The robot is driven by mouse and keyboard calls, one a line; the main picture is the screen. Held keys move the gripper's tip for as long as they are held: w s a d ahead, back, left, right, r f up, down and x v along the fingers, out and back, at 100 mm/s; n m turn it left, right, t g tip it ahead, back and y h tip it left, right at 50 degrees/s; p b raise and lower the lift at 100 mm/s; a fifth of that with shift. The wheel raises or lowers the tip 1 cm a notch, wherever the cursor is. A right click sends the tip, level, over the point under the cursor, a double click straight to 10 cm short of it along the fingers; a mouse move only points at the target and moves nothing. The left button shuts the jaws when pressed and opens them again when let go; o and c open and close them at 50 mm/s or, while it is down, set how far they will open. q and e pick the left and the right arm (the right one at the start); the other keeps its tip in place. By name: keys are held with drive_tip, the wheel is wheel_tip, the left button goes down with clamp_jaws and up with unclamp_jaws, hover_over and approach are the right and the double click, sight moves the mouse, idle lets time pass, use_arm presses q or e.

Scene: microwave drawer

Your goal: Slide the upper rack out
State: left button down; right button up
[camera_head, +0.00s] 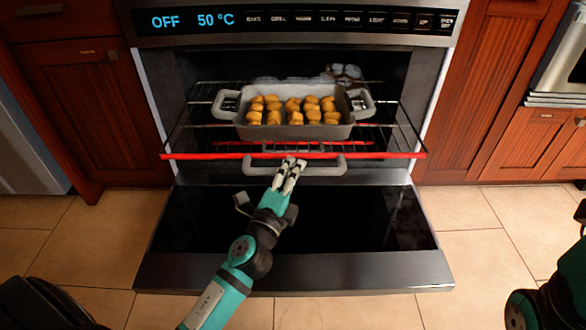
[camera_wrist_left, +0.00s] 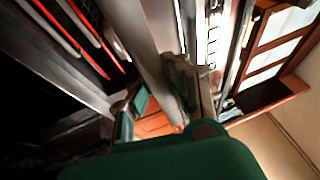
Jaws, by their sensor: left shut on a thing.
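The upper rack (camera_head: 195,156) has a red front bar and stands partly out of the open oven. A grey dish (camera_head: 243,132) with golden-brown food sits on it. My right gripper is not in view; only my right arm shows at the right edge.
The oven door (camera_head: 350,270) lies open below the rack. The control panel (camera_head: 330,20) above reads OFF and 50 °C. Another red bar (camera_head: 240,143) shows behind the rack front. Wooden cabinets (camera_head: 485,90) flank the oven; the tiled floor (camera_head: 510,250) at right is clear.

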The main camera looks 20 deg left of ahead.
use_arm(q)
drive_tip(key=c, duration=1.2)
unclamp_jaws()
drive_tip(key=shift+f, duration=0.1)
drive_tip(key=s+f, duration=0.1)
drive_tip(key=s, duration=0.6)
drive_tip(key=shift+s+d+f, duration=0.15)
drive_tip(key=shift+d, duration=0.05)
